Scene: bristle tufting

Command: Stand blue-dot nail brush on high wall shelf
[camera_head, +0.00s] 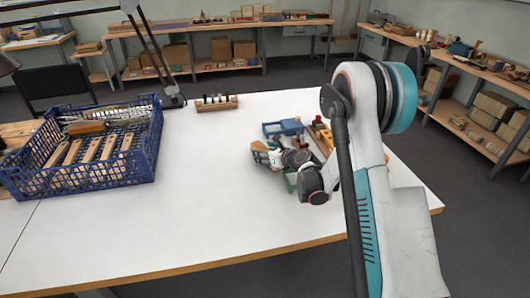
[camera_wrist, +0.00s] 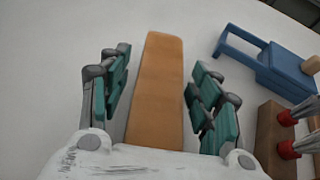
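My gripper (camera_head: 268,155) is low over the right part of the white table, beside a blue object. In the wrist view my gripper (camera_wrist: 158,85) has its green-padded fingers spread on either side of a long orange-brown wooden piece (camera_wrist: 158,90). Gaps show between the piece and both fingers. No blue dot or bristles show on this piece, so I cannot tell whether it is the blue-dot nail brush. Its near end is hidden by my gripper's body. I cannot make out a high wall shelf.
A blue object (camera_head: 283,128), also in the wrist view (camera_wrist: 262,58), stands close by. A brown block with red-based metal pieces (camera_wrist: 280,140) is at right. A blue crate (camera_head: 90,172) with wooden pieces stands left; a small rack (camera_head: 217,104) stands behind. The table's middle (camera_head: 185,190) is clear.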

